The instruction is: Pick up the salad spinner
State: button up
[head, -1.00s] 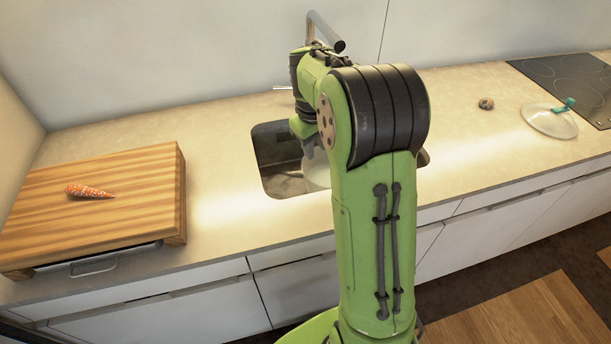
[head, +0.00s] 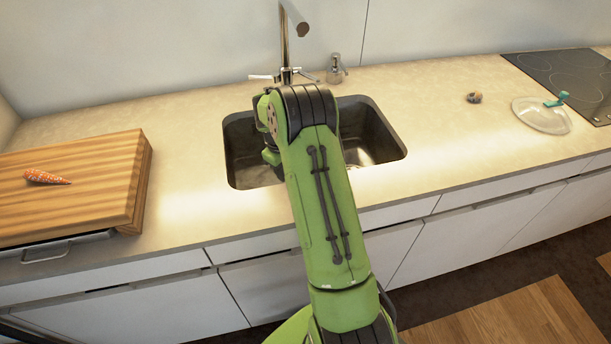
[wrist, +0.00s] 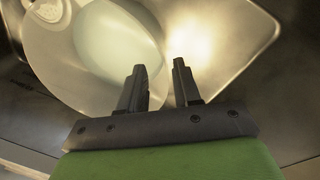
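A pale, round, bowl-like object, seemingly the salad spinner (wrist: 55,50), fills the upper left of the wrist view. It sits in the metal sink (head: 375,142), with a lighter oval area inside its rim. In the head view my arm hides it. My gripper (wrist: 160,68) is open, with a clear gap between its two dark fingers. The left finger overlaps the object's right edge in the wrist view, and the right finger is just right of it. I cannot tell whether either finger touches it. My gripper's fingers are hidden in the head view.
The faucet (head: 285,45) rises behind the sink, with a soap dispenser (head: 336,70) beside it. A wooden cutting board (head: 85,190) bearing a carrot-like item (head: 46,177) stands at left. A glass lid (head: 541,115) and a small brown item (head: 474,97) lie at right, near the cooktop (head: 570,75).

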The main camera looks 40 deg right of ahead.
jog(key=f, duration=0.1)
jog(key=f+b, duration=0.1)
jog(key=f, duration=0.3)
jog(key=shift+d+f+b, duration=0.2)
jog(key=shift+d+b, duration=0.1)
jog(key=shift+d, duration=0.1)
jog(key=shift+r, duration=0.1)
jog(key=shift+c, duration=0.6)
grip_shut()
jog(key=shift+r, duration=0.1)
